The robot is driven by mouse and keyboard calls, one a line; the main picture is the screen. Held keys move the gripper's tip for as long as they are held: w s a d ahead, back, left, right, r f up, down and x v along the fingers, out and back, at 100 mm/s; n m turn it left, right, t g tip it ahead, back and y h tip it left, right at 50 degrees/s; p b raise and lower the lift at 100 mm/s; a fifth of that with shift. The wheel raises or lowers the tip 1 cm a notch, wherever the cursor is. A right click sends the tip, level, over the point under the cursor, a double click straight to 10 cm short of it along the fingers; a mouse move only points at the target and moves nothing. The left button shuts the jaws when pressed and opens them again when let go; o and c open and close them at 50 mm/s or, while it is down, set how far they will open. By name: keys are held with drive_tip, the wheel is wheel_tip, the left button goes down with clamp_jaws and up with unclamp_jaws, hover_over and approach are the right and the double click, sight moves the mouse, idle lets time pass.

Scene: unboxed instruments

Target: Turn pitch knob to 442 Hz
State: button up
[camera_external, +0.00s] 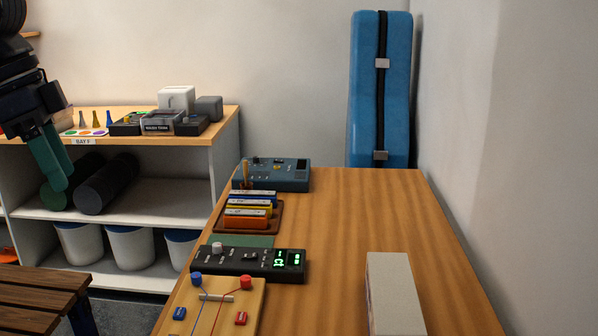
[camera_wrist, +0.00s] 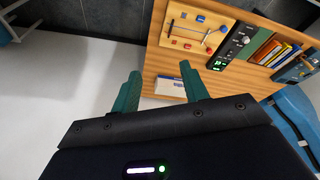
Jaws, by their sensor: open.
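A black tuner box (camera_external: 235,262) with a lit green display (camera_external: 289,259) lies on the wooden table. A pale round knob (camera_external: 217,248) stands on its left part, and small controls sit between. I cannot tell which control is the pitch knob, and the display is too small to read surely. The tuner also shows in the wrist view (camera_wrist: 232,47), at the upper right. My gripper (camera_external: 59,184) hangs at the far left, away from the table. In the wrist view its teal fingers (camera_wrist: 161,72) are apart and empty.
A wooden board with red and blue knobs (camera_external: 218,302) lies in front of the tuner. Behind it are a rack of colored blocks (camera_external: 275,219) and a blue-grey device (camera_external: 290,173). A pale box (camera_external: 390,295) stands at right. A slatted bench (camera_external: 35,290) is at lower left.

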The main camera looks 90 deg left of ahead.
drive_tip(key=w+a+f+n+g, duration=0.1)
drive_tip(key=w+a+f+n, duration=0.2)
drive_tip(key=w+a, duration=0.45)
drive_tip(key=n+g, duration=0.2)
drive_tip(key=n, duration=0.8)
hover_over(217, 245)
wheel_tip(217, 245, down, 22)
drive_tip(key=shift+h, duration=0.4)
wheel_tip(217, 245, down, 10)
drive_tip(key=shift+f, duration=0.25)
clamp_jaws()
